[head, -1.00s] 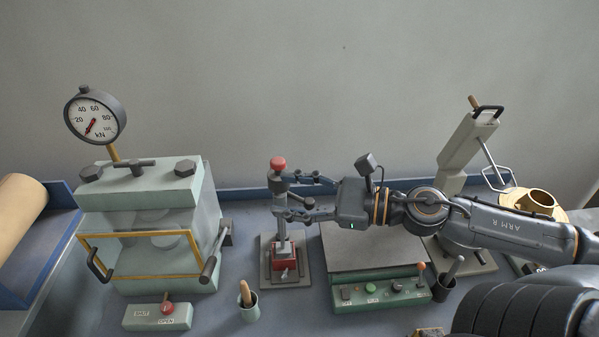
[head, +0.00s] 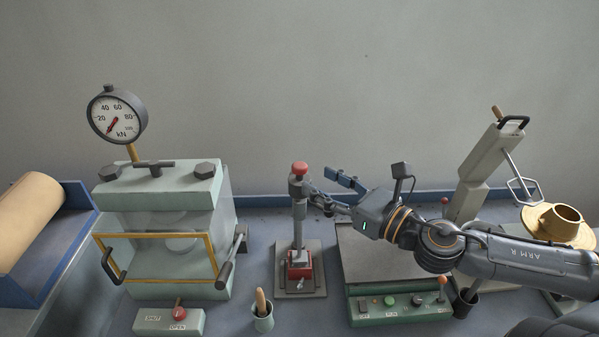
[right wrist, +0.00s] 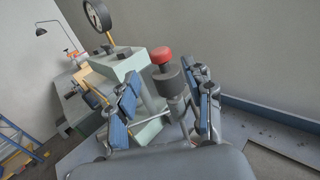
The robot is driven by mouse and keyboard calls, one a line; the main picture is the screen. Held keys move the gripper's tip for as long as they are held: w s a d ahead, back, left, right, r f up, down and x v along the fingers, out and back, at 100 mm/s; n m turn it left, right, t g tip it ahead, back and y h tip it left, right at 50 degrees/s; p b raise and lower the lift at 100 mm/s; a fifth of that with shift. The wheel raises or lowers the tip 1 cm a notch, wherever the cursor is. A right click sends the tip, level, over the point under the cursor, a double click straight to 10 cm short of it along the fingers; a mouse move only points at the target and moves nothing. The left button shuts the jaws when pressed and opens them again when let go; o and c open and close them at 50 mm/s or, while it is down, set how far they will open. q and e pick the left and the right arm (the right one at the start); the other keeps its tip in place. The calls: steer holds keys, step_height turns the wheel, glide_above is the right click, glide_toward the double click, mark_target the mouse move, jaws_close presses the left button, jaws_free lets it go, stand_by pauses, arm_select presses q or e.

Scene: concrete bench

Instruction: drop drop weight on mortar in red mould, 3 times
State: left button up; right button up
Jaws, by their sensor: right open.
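The drop weight stand has a red knob (head: 300,168) on top, a dark grey cylinder (head: 299,188) below it and a slim upright rod. It rises over the red mould (head: 293,272) on a grey base plate. Mortar inside the mould cannot be made out. My right gripper (head: 323,188) is open just right of the cylinder, fingers pointing at it. In the right wrist view the red knob (right wrist: 162,55) and dark cylinder (right wrist: 168,80) appear between and beyond the blue-padded fingers (right wrist: 163,105); nothing looks gripped. My left gripper is not in view.
A green press (head: 165,195) with a kN gauge (head: 117,114) stands left. A cup with a wooden-handled tool (head: 262,322) is in front. A flat-topped machine with buttons (head: 400,308) lies under my right arm. A brass funnel-like piece (head: 560,222) is at right.

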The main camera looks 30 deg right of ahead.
mark_target(306, 170)
steer(key=shift+x, duration=2)
steer(key=shift+w+d+r, duration=0.1)
steer(key=shift+w+r, duration=0.15)
steer(key=shift+w, duration=0.05)
steer(key=shift+w+p, duration=0.55)
steer(key=shift+p, duration=0.05)
steer(key=shift+w+a+f, duration=0.25)
steer(key=shift+w+a, duration=0.25)
jaws_close()
